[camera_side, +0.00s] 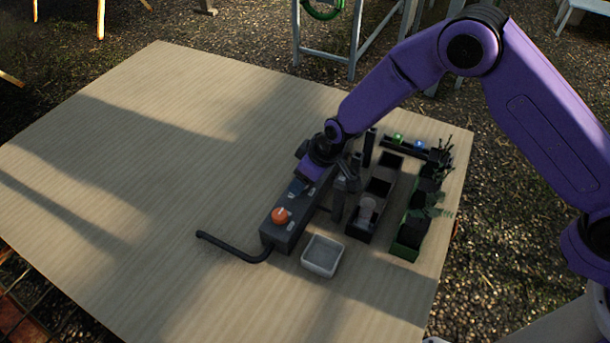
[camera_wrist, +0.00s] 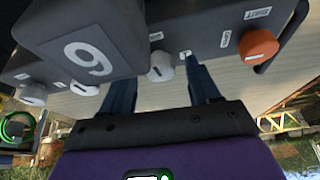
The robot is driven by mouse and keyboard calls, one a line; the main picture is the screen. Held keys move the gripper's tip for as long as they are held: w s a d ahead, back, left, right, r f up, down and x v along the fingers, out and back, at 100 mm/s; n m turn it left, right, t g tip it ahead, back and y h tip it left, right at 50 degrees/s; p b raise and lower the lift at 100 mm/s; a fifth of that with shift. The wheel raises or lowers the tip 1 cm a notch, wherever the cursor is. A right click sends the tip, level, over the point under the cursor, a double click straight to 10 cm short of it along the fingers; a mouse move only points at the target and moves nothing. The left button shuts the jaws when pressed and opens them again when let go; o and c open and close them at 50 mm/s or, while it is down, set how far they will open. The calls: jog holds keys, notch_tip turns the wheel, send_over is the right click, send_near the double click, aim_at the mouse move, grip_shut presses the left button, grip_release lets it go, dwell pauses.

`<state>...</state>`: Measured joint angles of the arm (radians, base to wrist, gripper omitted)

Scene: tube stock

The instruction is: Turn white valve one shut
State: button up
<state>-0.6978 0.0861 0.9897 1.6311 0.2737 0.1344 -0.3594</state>
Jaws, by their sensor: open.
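A dark grey manifold box (camera_side: 285,238) lies on the table with a round orange knob on its near end. In the wrist view the box (camera_wrist: 205,22) carries a row of white valve knobs. One white knob (camera_wrist: 160,68) sits between the spread fingertips of my gripper (camera_wrist: 160,72), with no clear contact showing. Two more white knobs (camera_wrist: 83,88) (camera_wrist: 33,95) are to its left. Small labels are too unclear to tell which is valve one. In the side view my gripper (camera_side: 297,188) is low over the box, open and empty, and the arm hides the white knobs.
The orange knob (camera_wrist: 258,46) is right of my fingers. A dark plate with a large digit (camera_wrist: 88,55) stands close on the left. A black hose (camera_side: 235,248), a white tray (camera_side: 322,255), dark posts and bins (camera_side: 360,235) and green planters (camera_side: 405,240) surround the box. The table's left is clear.

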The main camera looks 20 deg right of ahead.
jog(key=c, duration=1)
jog(key=shift+c, duration=0.2)
jog(key=shift+m, duration=0.8)
jog(key=o, duration=1)
jog(key=shift+o, duration=0.2)
jog(key=a+v, duration=0.1)
jog(key=v, duration=1.6)
jog(key=shift+s+r, duration=0.15)
jog(key=shift+s, duration=0.25)
jog(key=shift+d+h, duration=0.1)
jog(key=shift+h, duration=0.2)
